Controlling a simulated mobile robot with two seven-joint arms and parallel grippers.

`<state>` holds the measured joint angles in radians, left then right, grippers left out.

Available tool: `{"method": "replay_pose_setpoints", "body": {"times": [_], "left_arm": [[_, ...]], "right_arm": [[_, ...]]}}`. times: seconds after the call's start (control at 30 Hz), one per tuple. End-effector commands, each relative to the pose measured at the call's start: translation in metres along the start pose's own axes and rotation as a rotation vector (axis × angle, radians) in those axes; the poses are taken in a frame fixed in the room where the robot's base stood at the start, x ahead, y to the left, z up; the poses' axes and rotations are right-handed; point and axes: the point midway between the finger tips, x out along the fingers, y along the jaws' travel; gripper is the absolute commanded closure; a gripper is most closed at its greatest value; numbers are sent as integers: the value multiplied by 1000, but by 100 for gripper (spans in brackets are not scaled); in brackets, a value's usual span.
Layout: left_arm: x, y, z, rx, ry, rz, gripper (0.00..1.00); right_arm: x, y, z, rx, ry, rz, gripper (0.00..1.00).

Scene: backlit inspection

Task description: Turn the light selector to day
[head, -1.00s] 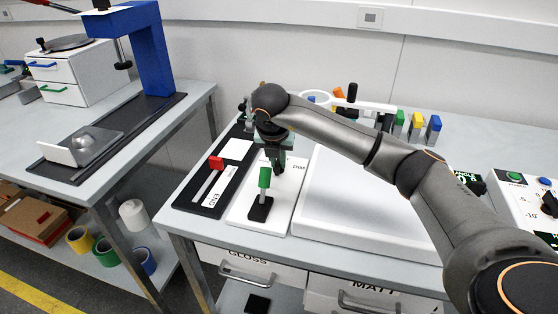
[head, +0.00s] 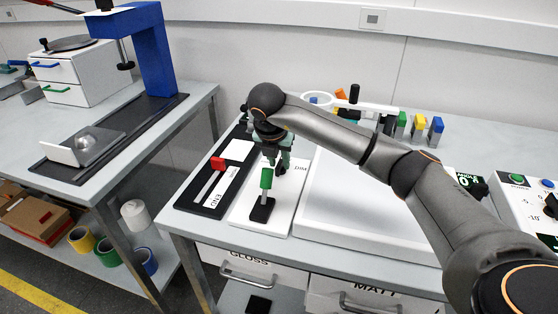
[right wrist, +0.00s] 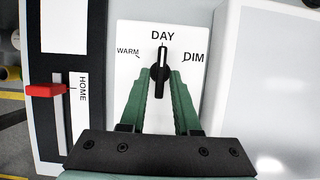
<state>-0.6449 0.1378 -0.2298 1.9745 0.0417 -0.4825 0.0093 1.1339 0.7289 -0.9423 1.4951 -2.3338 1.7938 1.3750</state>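The light selector (right wrist: 160,78) is a black bar knob on a white panel (right wrist: 137,30) marked WARM, DAY and DIM. In the right wrist view its bar stands upright, with its tip toward DAY. My right gripper (right wrist: 163,80) has its green fingers on either side of the knob, and a narrow gap seems to show beside it, so it looks open around the knob. In the head view my right gripper (head: 275,160) is over the far part of that panel and hides the knob. My left gripper is not in view.
A green-topped lever (head: 266,179) stands near the panel's front. A red slider (head: 217,163) is on the black strip to the left. A large pale panel (head: 345,205) lies to the right. Colored blocks (head: 419,123) stand behind my right arm.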

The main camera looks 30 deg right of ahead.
Motion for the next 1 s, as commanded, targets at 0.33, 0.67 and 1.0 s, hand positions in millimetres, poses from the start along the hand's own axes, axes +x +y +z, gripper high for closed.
{"method": "replay_pose_setpoints", "body": {"times": [0.33, 0.67, 1.0], "left_arm": [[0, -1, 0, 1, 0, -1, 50], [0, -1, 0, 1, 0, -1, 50], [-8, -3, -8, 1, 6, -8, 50]], "right_arm": [[0, 0, -1, -2, 2, -2, 56], [-47, 1, 0, -2, -2, 3, 56], [-114, 0, 2, -2, -2, 0, 56]]}}
